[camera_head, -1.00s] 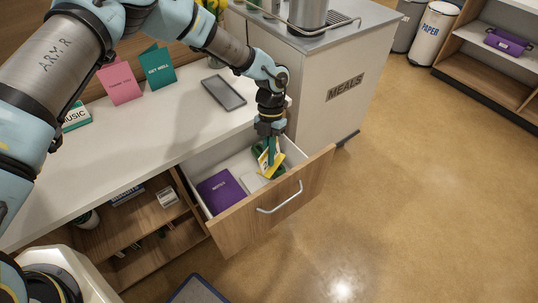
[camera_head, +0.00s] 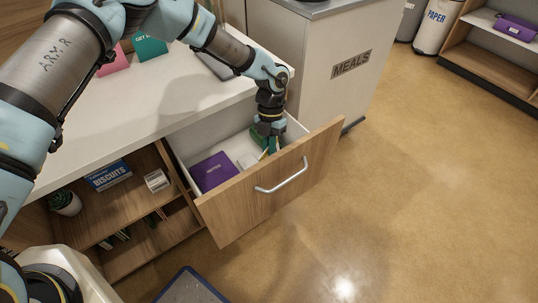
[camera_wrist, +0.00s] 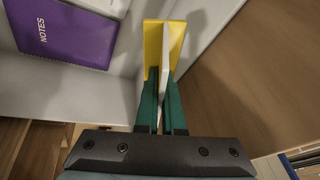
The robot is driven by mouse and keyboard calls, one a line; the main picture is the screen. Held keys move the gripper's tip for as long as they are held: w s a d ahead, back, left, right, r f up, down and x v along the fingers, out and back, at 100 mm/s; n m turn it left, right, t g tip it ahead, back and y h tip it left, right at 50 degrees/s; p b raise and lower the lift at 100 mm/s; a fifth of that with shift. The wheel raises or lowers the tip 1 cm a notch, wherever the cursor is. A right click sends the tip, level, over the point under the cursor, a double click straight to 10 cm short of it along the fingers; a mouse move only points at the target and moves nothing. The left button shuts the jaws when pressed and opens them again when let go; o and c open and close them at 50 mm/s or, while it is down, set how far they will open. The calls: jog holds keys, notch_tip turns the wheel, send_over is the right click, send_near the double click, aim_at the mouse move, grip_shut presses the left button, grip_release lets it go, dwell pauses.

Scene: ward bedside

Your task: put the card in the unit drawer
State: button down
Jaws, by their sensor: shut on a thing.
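The unit drawer (camera_head: 235,204) stands pulled open below the white worktop. My gripper (camera_head: 269,148) reaches down into its right part, partly hidden behind the drawer front. In the wrist view my green-fingered gripper (camera_wrist: 162,85) is shut on the card (camera_wrist: 153,42), a folded card with a yellow outside and a pale inside. The card stands on edge between the fingers, near the wooden-looking panel at right. Its lower edge is hidden, so I cannot tell whether it touches the drawer floor.
A purple notes book (camera_head: 213,171) and a small white item (camera_head: 247,160) lie in the drawer left of my gripper. Shelves with a blue biscuits box (camera_head: 108,176) are at left. The meals cart (camera_head: 315,75) stands behind. The floor at right is clear.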

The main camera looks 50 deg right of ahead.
notch_tip(320, 180, down, 9)
jog(key=b, duration=0.7)
jog(key=shift+r, duration=0.15)
jog(key=shift+b, duration=0.3)
jog(key=shift+f+b, duration=1.3)
jog(key=shift+f, duration=2)
jog(key=shift+f+b, duration=0.55)
jog(key=c, duration=1)
grip_release()
jog(key=shift+o, duration=0.2)
jog(key=shift+r, duration=0.15)
jog(key=v, duration=1)
jog(key=shift+r+b, duration=0.3)
